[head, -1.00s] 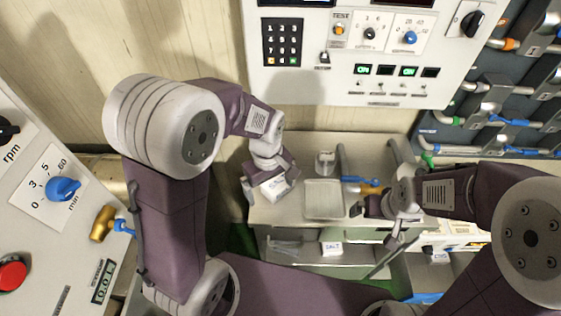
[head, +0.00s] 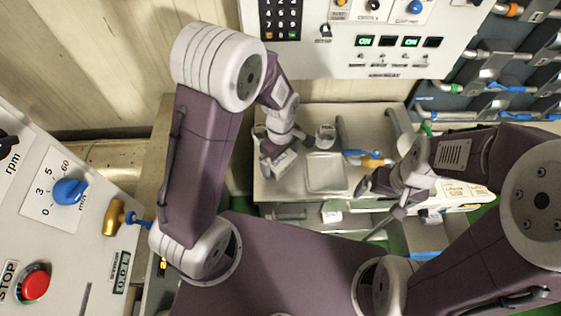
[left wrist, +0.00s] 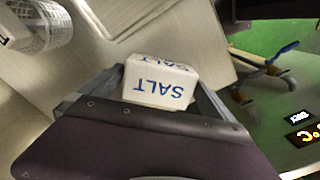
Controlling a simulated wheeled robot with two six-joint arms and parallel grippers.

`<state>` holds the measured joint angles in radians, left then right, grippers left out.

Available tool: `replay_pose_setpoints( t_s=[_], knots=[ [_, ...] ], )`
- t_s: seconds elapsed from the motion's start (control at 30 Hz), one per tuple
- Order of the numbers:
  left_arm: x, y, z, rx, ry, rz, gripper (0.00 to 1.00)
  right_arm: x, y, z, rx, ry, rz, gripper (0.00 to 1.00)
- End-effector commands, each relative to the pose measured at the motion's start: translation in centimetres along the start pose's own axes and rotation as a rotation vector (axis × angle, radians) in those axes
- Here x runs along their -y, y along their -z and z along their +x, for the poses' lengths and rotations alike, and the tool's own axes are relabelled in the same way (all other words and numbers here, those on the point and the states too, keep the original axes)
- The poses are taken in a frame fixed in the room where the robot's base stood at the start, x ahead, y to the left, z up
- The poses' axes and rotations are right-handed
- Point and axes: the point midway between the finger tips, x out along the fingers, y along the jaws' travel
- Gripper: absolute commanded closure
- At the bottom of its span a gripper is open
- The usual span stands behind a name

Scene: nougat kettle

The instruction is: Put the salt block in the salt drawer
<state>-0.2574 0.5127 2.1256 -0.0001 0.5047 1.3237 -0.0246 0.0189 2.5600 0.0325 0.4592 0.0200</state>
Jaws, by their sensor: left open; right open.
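The white salt block (left wrist: 160,84), with blue SALT lettering, fills the gap between the fingers of my left gripper (left wrist: 166,95) in the left wrist view. The fingers are open, one on each side of it; I cannot tell whether they touch it. In the head view the block (head: 282,164) is at the counter's left part, under my left gripper (head: 279,152). A pulled-out drawer (head: 300,213) below the counter has a small white label (head: 331,212), too small to read now. My right gripper (head: 380,202) is open and empty near the counter's front right.
The counter (head: 270,187) holds a square tray (head: 325,172), a small metal container (head: 325,135) and a blue-handled brass tool (head: 365,156). A control panel (head: 355,55) stands behind. A pipe rack (head: 490,85) is at the right.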

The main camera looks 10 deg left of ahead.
Motion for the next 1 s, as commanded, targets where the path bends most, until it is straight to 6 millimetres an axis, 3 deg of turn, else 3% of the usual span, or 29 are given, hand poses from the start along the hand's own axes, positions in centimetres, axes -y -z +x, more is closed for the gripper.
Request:
replay_pose_setpoints(
  t_s=[0.27, 0.6, 0.87, 1.0],
  knots=[
    [0.0, 0.0, 0.9, 0.000, -0.001, 0.000, 0.00, 0.0, 0.0, 0.1, 0.000, 0.000, 0.000, 0.00],
    [-0.1, 0.0, 0.8, -0.001, -0.003, 0.000, 0.84, 0.0, 0.0, 0.1, 0.000, 0.000, 0.000, 0.00],
    [-0.1, 0.1, 0.6, -0.001, -0.003, 0.000, 0.84, 0.0, 0.0, 0.0, 0.000, 0.000, 0.000, 0.00],
    [-0.1, 0.1, -0.7, -0.002, -0.006, 0.000, 0.84, 0.0, 0.0, -0.1, 0.000, 0.000, 0.000, 0.00]
  ],
)
